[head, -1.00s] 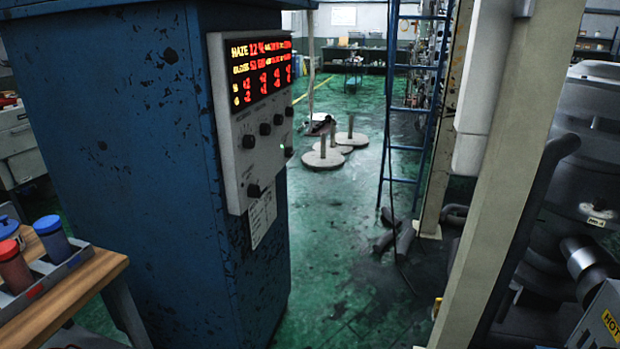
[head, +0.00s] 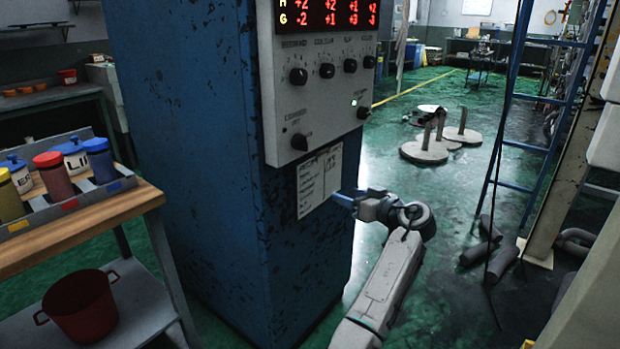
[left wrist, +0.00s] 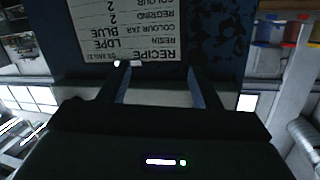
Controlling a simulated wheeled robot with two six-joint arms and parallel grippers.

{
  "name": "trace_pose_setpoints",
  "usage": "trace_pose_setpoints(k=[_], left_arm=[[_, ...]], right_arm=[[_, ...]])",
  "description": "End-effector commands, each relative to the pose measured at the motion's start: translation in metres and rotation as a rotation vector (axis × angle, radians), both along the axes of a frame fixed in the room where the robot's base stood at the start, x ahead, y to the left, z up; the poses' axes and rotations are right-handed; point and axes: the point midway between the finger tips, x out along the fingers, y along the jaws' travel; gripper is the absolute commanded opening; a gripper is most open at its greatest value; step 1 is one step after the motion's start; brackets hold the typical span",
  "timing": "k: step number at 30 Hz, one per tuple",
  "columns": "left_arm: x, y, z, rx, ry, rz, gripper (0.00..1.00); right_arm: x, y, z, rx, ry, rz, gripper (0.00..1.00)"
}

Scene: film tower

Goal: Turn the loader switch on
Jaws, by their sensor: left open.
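The grey control panel (head: 322,100) is on the blue cabinet, with several black knobs and a red lit display above. My left gripper (head: 342,197) is below the panel, near the recipe card (head: 319,180). In the left wrist view, its fingers (left wrist: 158,70) are apart and empty, with the upside-down card (left wrist: 140,28) beyond. My right gripper is out of view.
A wooden-topped bench (head: 90,222) with lidded jars in a tray stands left of the blue cabinet (head: 200,150), a red pot (head: 82,305) on its lower shelf. A blue ladder (head: 520,120) and post stand right.

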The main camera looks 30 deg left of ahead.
Motion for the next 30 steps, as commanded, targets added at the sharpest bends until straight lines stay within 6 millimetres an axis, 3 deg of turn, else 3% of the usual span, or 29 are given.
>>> trace_pose_setpoints(k=[1, 3, 6, 9, 14, 24, 30], left_arm=[[-0.006, -0.003, 0.031, 0.014, -0.098, 0.060, 0.57], [-0.019, -0.005, 0.071, 0.035, -0.208, 0.139, 0.57], [-0.034, -0.008, 0.108, 0.051, -0.319, 0.216, 0.57], [-0.044, -0.008, 0.126, 0.060, -0.375, 0.256, 0.57], [-0.046, 0.008, 0.133, 0.065, -0.390, 0.270, 0.57], [-0.043, 0.071, 0.132, 0.066, -0.386, 0.267, 0.57], [-0.042, 0.093, 0.131, 0.064, -0.384, 0.265, 0.57]], right_arm=[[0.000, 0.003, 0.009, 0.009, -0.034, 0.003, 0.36], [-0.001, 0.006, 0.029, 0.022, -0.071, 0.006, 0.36], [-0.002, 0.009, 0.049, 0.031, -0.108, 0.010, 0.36], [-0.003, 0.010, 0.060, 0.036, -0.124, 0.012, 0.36], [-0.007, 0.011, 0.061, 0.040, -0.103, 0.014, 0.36], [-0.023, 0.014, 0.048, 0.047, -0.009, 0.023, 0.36], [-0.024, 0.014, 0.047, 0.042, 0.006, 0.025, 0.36]])
